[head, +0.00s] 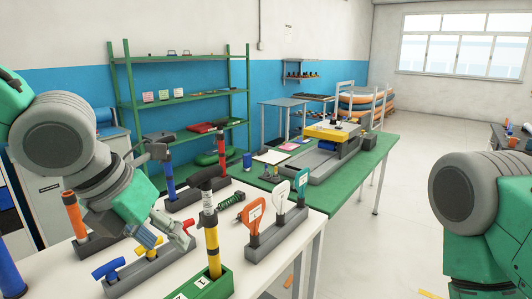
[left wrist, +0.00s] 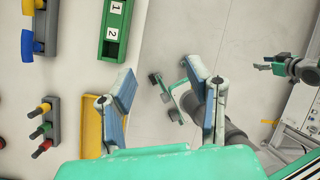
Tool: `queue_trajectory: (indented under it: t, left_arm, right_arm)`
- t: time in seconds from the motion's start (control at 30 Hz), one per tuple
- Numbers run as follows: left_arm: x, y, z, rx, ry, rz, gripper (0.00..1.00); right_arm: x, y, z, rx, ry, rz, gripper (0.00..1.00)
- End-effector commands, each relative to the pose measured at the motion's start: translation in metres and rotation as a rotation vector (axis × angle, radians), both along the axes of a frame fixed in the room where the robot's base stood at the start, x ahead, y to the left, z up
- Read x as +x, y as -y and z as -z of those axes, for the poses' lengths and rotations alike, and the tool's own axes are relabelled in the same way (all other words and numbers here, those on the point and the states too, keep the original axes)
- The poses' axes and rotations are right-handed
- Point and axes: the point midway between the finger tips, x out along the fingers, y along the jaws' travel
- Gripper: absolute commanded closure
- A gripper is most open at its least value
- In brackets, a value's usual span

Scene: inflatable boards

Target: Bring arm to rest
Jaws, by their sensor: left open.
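My left arm reaches in from the left in the head view, bent down over the white table (head: 275,243). My left gripper (head: 166,238) is low over the front of the table, close to a grey holder (head: 150,270) with blue, yellow and red handles. In the left wrist view my left gripper (left wrist: 160,95) has its two blue-grey fingers wide apart, with nothing between them. I cannot tell from the head view how far it is above the holder. My right arm (head: 485,205) shows at the right edge of the head view; its gripper is outside that view.
A green block (head: 205,287) holds an upright yellow-and-black tool (head: 211,235). Another holder (head: 277,235) carries orange, white and green tools. A green table (head: 345,175) with a yellow-topped device (head: 331,132) stands behind.

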Motion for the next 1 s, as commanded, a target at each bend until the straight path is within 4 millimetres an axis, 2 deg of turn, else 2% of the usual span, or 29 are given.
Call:
queue_trajectory:
  t: [0.03,0.17,0.27,0.33,0.47,0.5,0.57,0.6,0.7,0.8,0.9,1.0]
  left_arm:
    - [-0.003,0.002,0.016,-0.022,-0.040,-0.044,0.55]
    - [-0.014,0.007,0.056,-0.103,-0.160,-0.211,0.55]
    - [-0.023,0.010,0.094,-0.169,-0.271,-0.379,0.55]
    - [-0.032,0.012,0.126,-0.217,-0.365,-0.530,0.55]
    - [-0.055,0.012,0.204,-0.304,-0.576,-0.934,0.55]
    - [-0.065,0.010,0.231,-0.326,-0.642,-1.095,0.55]
    - [-0.080,0.005,0.271,-0.354,-0.728,-1.349,0.55]
    - [-0.092,-0.001,0.296,-0.368,-0.772,-1.521,0.55]
    - [-0.122,-0.019,0.355,-0.396,-0.828,-1.955,0.55]
    - [-0.154,-0.045,0.406,-0.429,-0.801,-2.376,0.55]
    - [-0.182,-0.074,0.445,-0.484,-0.702,-2.729,0.55]
    - [-0.203,-0.098,0.469,-0.555,-0.579,-2.978,0.55]
  right_arm:
    - [0.000,0.000,0.004,0.000,0.000,0.000,0.60]
    - [0.000,0.000,0.011,0.000,0.001,0.000,0.60]
    - [0.000,0.000,0.017,0.000,0.000,0.000,0.60]
    - [0.000,0.000,0.022,0.000,0.000,0.000,0.60]
    - [0.000,0.000,0.037,0.000,-0.001,0.000,0.60]
    - [0.000,0.000,0.042,0.000,0.000,0.000,0.60]
    - [0.000,0.000,0.050,0.000,0.000,0.000,0.60]
    - [0.000,0.000,0.055,0.000,0.000,0.000,0.60]
    - [0.000,0.000,0.067,0.000,0.000,0.000,0.60]
    - [0.000,0.000,0.079,0.000,0.000,0.000,0.60]
    - [0.000,0.000,0.088,0.000,0.000,0.000,0.60]
    - [0.000,0.000,0.095,0.000,0.000,0.000,0.60]
